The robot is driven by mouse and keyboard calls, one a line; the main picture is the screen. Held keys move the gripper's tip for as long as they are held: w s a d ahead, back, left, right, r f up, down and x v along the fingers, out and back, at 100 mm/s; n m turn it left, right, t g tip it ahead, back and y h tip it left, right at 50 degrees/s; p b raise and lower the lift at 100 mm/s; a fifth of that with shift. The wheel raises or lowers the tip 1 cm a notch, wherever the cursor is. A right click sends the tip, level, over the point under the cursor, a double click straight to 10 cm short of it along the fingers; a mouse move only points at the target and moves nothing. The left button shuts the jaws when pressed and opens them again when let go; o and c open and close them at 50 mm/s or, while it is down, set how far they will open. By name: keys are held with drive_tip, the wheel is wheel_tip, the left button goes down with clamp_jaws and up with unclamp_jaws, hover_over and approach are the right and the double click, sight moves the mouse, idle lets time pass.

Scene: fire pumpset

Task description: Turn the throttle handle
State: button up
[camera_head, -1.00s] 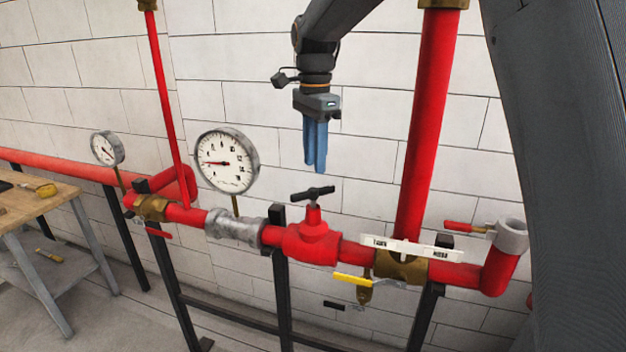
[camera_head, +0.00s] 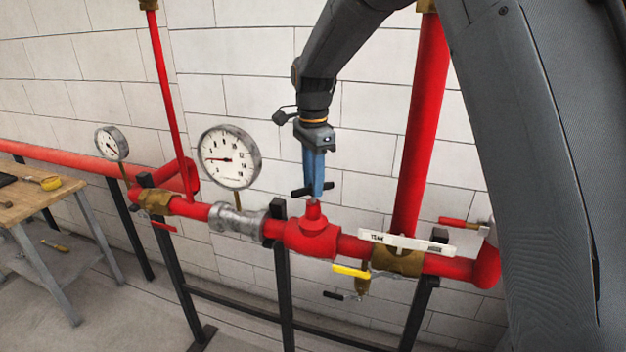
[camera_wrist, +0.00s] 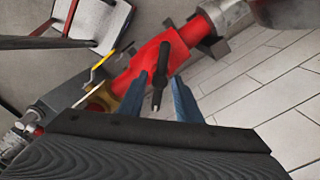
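The throttle handle (camera_head: 328,186) is a black crossbar on top of the red valve body (camera_head: 312,236). My gripper (camera_head: 314,192) points down with its blue fingers right at the handle, which they partly cover in the head view. In the wrist view, the handle (camera_wrist: 160,72) lies lengthwise between the two blue fingers of my gripper (camera_wrist: 159,77). The fingers stand apart, with a visible gap on both sides of the handle. I see no clear contact.
A white lever (camera_head: 405,242) and a yellow lever (camera_head: 351,271) sit right of the valve. A large gauge (camera_head: 229,158) stands to its left, and a red vertical pipe (camera_head: 421,130) rises to its right. A wooden table (camera_head: 35,200) is at the far left.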

clamp_jaws()
drive_tip(key=shift+n, duration=0.3)
drive_tip(key=n+b, duration=0.1)
drive_tip(key=n, duration=1.2)
drive_tip(key=shift+r+b, duration=0.1)
drive_tip(key=shift+b, duration=0.2)
idle(0.4)
drive_tip(key=shift+o, duration=0.4)
unclamp_jaws()
